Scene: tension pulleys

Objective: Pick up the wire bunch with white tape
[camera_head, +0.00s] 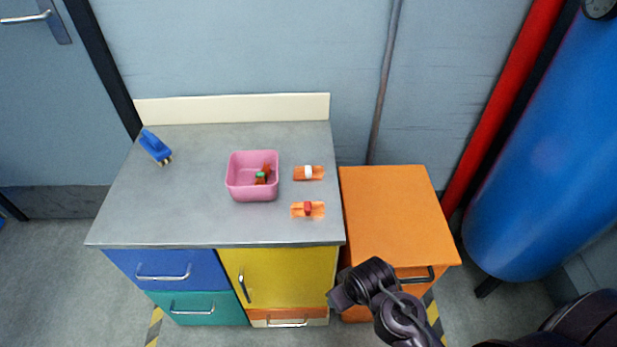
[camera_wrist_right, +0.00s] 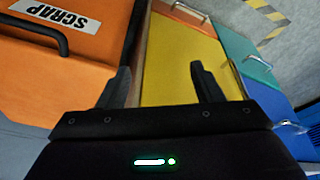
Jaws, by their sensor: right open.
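The wire bunch with white tape (camera_head: 308,172) lies on the grey counter, right of the pink bin. It is orange with a white band around its middle. A similar orange bunch with red tape (camera_head: 307,209) lies nearer the front edge. My right gripper (camera_head: 338,299) is low in front of the cabinet, below the counter top and well apart from both bunches. In the right wrist view its two dark fingers (camera_wrist_right: 160,82) are spread, with nothing between them. My left gripper is not in view.
A pink bin (camera_head: 252,196) holds a few small red and green items. A blue-handled brush (camera_head: 155,147) lies at the back left of the counter (camera_head: 180,215). An orange cabinet (camera_head: 395,205) stands right of the counter; a label reading SCRAP (camera_wrist_right: 57,16) shows in the wrist view.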

